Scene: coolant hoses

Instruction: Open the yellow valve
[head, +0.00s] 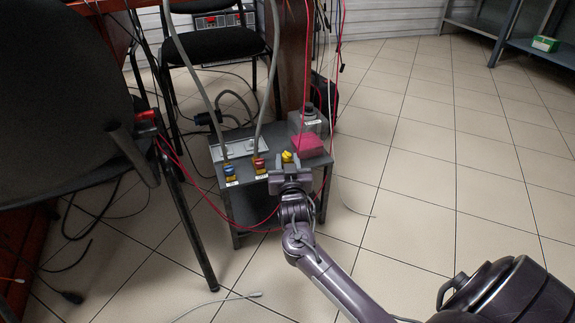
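The yellow valve (287,156) stands on the front right part of a small grey table (240,195). My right gripper (289,168) is right at it, coming from the front. The fingers point toward the valve, one on each side of its lower part. Whether they touch it is too small to tell. The gripper hides the valve's base. A red valve (259,164) and a blue valve (229,171) stand to its left in the same row. My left gripper is out of view.
Grey hoses (192,70) rise from the table. Black chairs (60,100) crowd the left, with cables on the floor. The tiled floor at right (450,150) is clear.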

